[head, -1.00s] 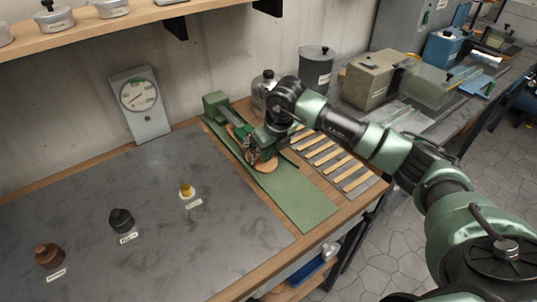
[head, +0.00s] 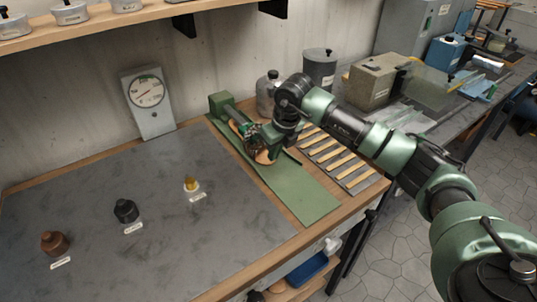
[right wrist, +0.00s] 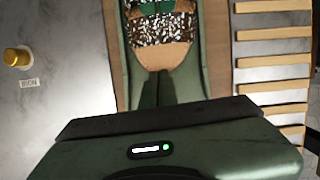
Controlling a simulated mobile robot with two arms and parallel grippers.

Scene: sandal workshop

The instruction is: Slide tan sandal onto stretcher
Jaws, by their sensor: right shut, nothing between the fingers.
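The tan sandal (right wrist: 168,56) lies lengthwise on the green stretcher (right wrist: 218,60), with its rounded heel end toward my gripper. Its sparkly dark-and-silver strap (right wrist: 163,28) spans the sandal, and a green part shows at the strap's far side. How far the strap is around that part cannot be told. In the head view the sandal's heel end (head: 264,157) shows below my right gripper (head: 263,147). The stretcher's long green base (head: 300,190) runs toward the front edge. My right gripper (right wrist: 158,88) is shut and empty, its fingertips by the heel end. My left gripper is out of view.
A slatted rack (head: 345,165) lies right of the stretcher. A gauge (head: 148,95) stands against the wall. Brown (head: 54,243), black (head: 125,210) and yellow (head: 191,184) knobbed pieces stand on the grey mat (head: 170,260), which has clear room. A shelf (head: 100,30) overhangs the back.

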